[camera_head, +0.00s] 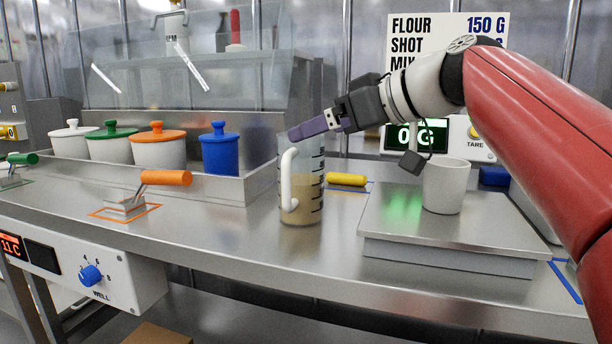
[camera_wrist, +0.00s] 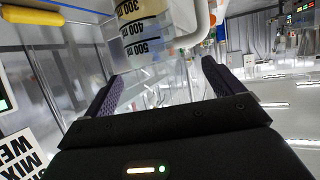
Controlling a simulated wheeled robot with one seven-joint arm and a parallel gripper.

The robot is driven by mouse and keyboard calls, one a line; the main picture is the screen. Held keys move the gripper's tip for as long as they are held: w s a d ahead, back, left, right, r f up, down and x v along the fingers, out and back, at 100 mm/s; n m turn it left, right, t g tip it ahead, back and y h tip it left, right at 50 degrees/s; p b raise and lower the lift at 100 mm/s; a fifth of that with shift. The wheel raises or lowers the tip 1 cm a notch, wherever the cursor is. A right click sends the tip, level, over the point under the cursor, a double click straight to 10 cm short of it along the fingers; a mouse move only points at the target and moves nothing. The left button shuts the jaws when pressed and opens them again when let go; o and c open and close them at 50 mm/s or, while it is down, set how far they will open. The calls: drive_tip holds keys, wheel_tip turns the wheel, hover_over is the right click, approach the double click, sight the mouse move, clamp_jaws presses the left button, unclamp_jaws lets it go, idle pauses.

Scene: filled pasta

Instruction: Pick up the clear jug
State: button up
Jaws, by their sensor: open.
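The clear jug (camera_head: 305,205) stands upright on the steel counter in the head view, with black level marks, a white handle on its left side and a beige content in its lower part. My gripper (camera_head: 300,134) is level with the jug's upper part and overlaps its rim in this view. In the wrist view the jug (camera_wrist: 150,35) shows at the top, with its markings and white handle, just beyond the two purple fingers (camera_wrist: 157,82). The fingers are apart with nothing gripped between them. Contact with the jug cannot be told.
A scale (camera_head: 450,238) with a white cup (camera_head: 445,187) stands right of the jug. A yellow object (camera_head: 346,179) lies behind it, also in the wrist view (camera_wrist: 32,16). Lidded pots, including a blue one (camera_head: 220,152), and an orange-handled scoop (camera_head: 165,177) are left. Front counter is clear.

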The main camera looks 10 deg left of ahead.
sight(297, 182)
drive_tip(key=p+x, duration=0.1)
drive_tip(key=x, duration=0.7)
drive_tip(key=shift+w+d, duration=0.15)
drive_tip(key=shift+w, duration=0.2)
drive_tip(key=shift+c, duration=0.4)
drive_tip(key=shift+r, duration=0.1)
drive_tip(key=c, duration=1.7)
